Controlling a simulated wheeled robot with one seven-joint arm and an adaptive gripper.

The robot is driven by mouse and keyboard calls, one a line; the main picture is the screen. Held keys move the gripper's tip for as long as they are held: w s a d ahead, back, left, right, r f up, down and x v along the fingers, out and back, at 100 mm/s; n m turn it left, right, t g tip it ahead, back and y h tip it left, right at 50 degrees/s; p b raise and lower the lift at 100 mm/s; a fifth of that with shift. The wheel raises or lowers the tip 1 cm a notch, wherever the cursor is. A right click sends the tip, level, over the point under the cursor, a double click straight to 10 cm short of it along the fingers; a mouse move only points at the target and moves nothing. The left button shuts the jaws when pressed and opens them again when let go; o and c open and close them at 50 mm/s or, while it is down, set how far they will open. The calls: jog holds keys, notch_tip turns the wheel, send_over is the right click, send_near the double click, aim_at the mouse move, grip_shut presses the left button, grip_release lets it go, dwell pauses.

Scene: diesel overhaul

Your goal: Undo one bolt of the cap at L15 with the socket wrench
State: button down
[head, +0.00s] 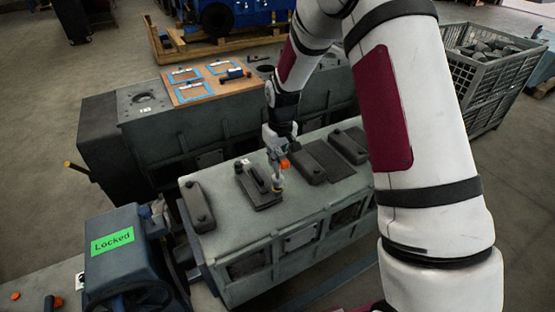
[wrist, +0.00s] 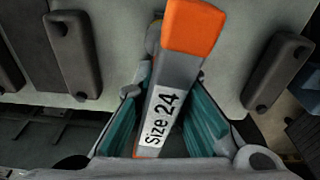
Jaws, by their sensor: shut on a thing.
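My gripper (head: 276,150) is shut on the socket wrench, above the grey engine block (head: 232,236). The wrench (head: 284,164) has an orange end, and its label in the wrist view (wrist: 165,105) reads "Size 24". It lies between the teal finger pads (wrist: 160,128). In the head view, the wrench's lower part reaches down beside the right edge of a dark cap (head: 258,187) with a raised bar. I cannot read which cap is L15. Whether the socket sits on a bolt is hidden.
Other dark caps lie on the block, one at the left (head: 197,205) and one at the right (head: 349,145). A blue-grey unit with a green "Locked" sign (head: 112,241) stands front left. Behind is a wooden board (head: 207,82); a crate of parts (head: 490,85) stands back right.

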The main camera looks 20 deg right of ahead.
jog(key=m, duration=0.6)
jog(key=shift+h, duration=0.4)
jog(key=m, duration=0.6)
jog(key=shift+m+g+h, duration=0.3)
